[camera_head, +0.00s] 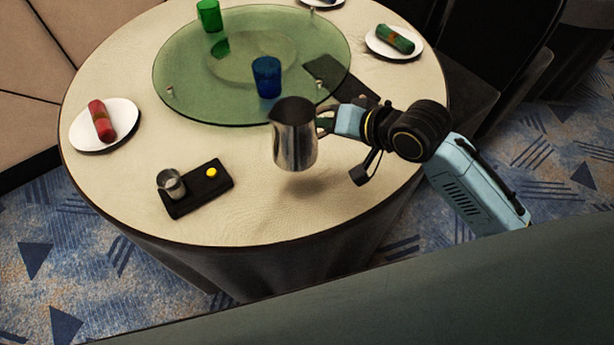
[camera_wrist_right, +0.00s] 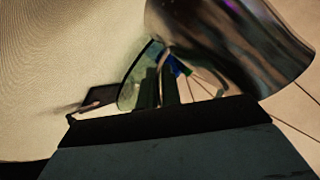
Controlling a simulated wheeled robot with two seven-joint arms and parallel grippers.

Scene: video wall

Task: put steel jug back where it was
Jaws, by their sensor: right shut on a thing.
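The steel jug (camera_head: 295,140) is upright and held above the cream table, near the front of the green glass turntable. My right gripper (camera_head: 327,120) comes in from the right and is shut on the jug at its right side; the jug hides part of the fingers. In the right wrist view the jug's shiny body (camera_wrist_right: 235,40) fills the top right, with the gripper's fingers (camera_wrist_right: 165,90) at its lower left. A shadow lies on the table below the jug. My left gripper is not in view.
The green glass turntable (camera_head: 190,75) carries a blue cup (camera_head: 267,77) and a green cup (camera_head: 209,15). A black tray (camera_head: 205,193) holds a small metal cup (camera_head: 171,183) and a yellow item (camera_head: 211,172). Plates with rolled napkins stand around the rim. The table's front (camera_head: 250,225) is clear.

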